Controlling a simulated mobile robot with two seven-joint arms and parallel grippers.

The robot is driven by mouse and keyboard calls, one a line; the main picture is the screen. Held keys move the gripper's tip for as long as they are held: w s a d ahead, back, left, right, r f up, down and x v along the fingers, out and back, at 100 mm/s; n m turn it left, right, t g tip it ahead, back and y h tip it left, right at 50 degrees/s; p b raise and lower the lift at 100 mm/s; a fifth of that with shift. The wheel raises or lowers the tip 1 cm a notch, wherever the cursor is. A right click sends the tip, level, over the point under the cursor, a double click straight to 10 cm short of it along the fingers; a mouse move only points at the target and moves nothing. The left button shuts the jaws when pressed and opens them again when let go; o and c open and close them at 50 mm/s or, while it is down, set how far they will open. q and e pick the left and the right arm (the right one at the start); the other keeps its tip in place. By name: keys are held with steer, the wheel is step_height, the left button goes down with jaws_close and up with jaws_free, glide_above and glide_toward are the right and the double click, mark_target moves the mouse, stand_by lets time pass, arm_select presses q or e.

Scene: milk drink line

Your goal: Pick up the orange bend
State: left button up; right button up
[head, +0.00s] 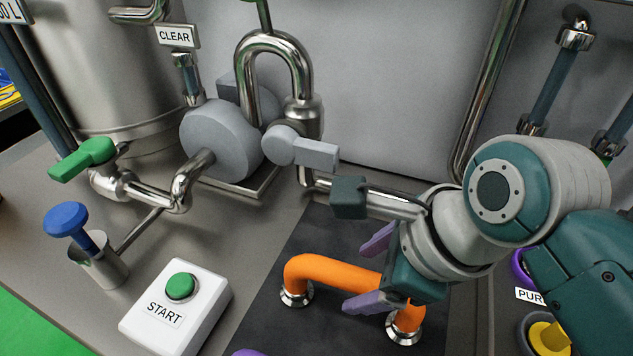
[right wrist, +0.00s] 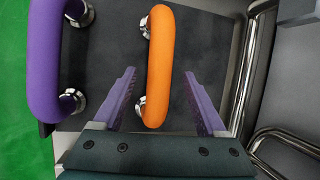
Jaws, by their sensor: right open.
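The orange bend (head: 335,270) is a U-shaped tube with a silver fitting at each end, on a dark mat (head: 262,315). It also shows in the right wrist view (right wrist: 160,60), upright in the picture. My right gripper (head: 372,270) is open above the bend, with its purple fingers on either side of it. In the right wrist view the fingers (right wrist: 163,92) flank the lower end of the bend, with a gap on each side. Nothing is held. My left gripper is not in view.
A purple bend (right wrist: 45,60) lies beside the orange one. A white START box (head: 175,308) with a green button stands at the left. A grey pump (head: 222,140) and steel pipes stand behind. A blue-handled plunger (head: 66,220) stands in a metal cup at the far left.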

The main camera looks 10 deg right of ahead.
steer(key=b+x, duration=0.2)
steer(key=x, duration=0.4)
steer(key=shift+a, duration=0.1)
steer(key=c, duration=1.2)
jaws_close()
steer(key=shift+w+r, duration=0.1)
